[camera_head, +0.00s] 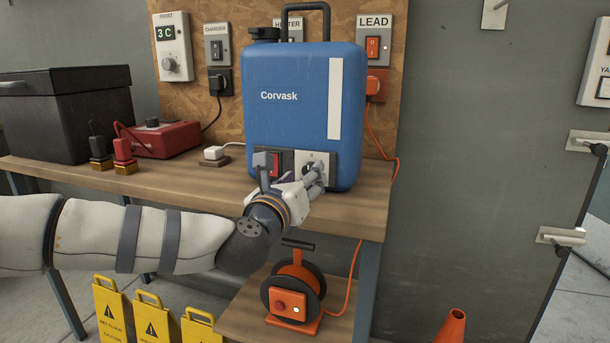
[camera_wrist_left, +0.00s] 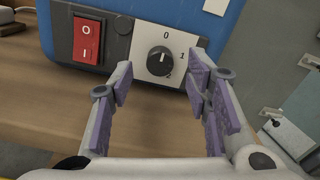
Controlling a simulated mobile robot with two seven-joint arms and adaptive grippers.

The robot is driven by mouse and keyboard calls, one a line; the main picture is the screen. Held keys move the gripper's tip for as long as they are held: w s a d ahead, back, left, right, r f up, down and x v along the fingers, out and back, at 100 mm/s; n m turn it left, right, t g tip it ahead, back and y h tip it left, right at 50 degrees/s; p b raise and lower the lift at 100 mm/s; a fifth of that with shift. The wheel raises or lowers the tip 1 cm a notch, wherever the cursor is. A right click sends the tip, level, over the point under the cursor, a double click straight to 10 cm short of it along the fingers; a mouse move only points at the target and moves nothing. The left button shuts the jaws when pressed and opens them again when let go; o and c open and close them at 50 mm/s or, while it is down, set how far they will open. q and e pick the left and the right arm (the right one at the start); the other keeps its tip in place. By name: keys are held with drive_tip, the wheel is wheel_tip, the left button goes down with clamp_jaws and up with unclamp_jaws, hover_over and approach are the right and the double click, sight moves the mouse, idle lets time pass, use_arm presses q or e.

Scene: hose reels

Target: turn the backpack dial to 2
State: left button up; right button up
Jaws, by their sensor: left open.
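The blue backpack (camera_head: 300,105) marked Corvask stands upright on the wooden bench. The dial's white mark points up, toward the 0. My left gripper (camera_head: 318,172) is in front of the plate in the head view and hides most of the dial. In the left wrist view the left gripper (camera_wrist_left: 160,82) is open, with its purple-padded fingers apart to either side of the dial. I see no grip on it. My right gripper is not in view.
A red rocker switch (camera_wrist_left: 87,40) is left of the dial. A white plug block (camera_head: 215,153), a red box (camera_head: 165,138) and a black case (camera_head: 65,112) are on the bench (camera_head: 200,185). An orange cable reel (camera_head: 295,285) stands below. An orange cord hangs at right.

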use_arm(q)
drive_tip(key=shift+x, duration=1.35)
drive_tip(key=shift+c, duration=0.3)
clamp_jaws()
drive_tip(key=shift+f, duration=0.1)
